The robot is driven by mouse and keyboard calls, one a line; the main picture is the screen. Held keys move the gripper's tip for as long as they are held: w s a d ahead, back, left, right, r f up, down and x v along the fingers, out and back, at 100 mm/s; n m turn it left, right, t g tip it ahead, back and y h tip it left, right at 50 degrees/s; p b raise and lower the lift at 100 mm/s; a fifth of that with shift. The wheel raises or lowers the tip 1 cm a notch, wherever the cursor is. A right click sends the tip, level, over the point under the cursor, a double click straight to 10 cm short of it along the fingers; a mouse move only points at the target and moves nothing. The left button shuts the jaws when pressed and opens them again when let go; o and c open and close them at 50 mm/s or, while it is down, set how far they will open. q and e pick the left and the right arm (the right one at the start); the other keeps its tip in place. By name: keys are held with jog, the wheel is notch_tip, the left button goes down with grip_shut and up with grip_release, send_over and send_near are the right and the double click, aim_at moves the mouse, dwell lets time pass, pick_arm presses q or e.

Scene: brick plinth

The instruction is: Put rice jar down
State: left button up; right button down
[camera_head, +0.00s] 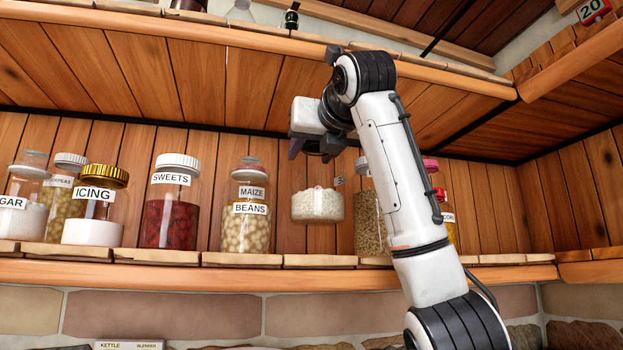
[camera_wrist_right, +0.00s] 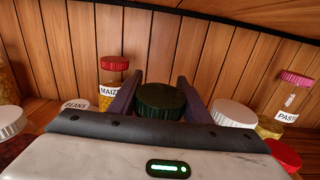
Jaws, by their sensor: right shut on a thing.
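The rice jar (camera_head: 318,205), clear with white contents, hangs upright under my right gripper (camera_head: 318,148), a little above the shelf (camera_head: 318,261). My right gripper is shut on it. In the right wrist view its dark green lid (camera_wrist_right: 160,99) sits between the two fingers of the gripper (camera_wrist_right: 157,100). The jar's upper part is hard to make out in the head view, and its label is not readable. My left gripper is in neither view.
The beans jar (camera_head: 246,225) stands left of the rice jar, with a maize jar (camera_head: 251,184) behind. A jar of greenish grains (camera_head: 367,222) stands close on the right, partly behind my arm. Sweets (camera_head: 170,205) and icing (camera_head: 95,208) jars stand farther left. An upper shelf (camera_head: 200,30) overhangs.

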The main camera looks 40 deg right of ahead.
jog(key=shift+f, duration=2.05)
jog(key=shift+w+d+f, duration=0.1)
jog(key=shift+w+f, duration=0.05)
jog(key=shift+f, duration=0.35)
jog(key=shift+f, duration=0.15)
jog(key=c, duration=0.9)
grip_release()
jog(key=shift+f, duration=0.1)
jog(key=shift+c, duration=0.2)
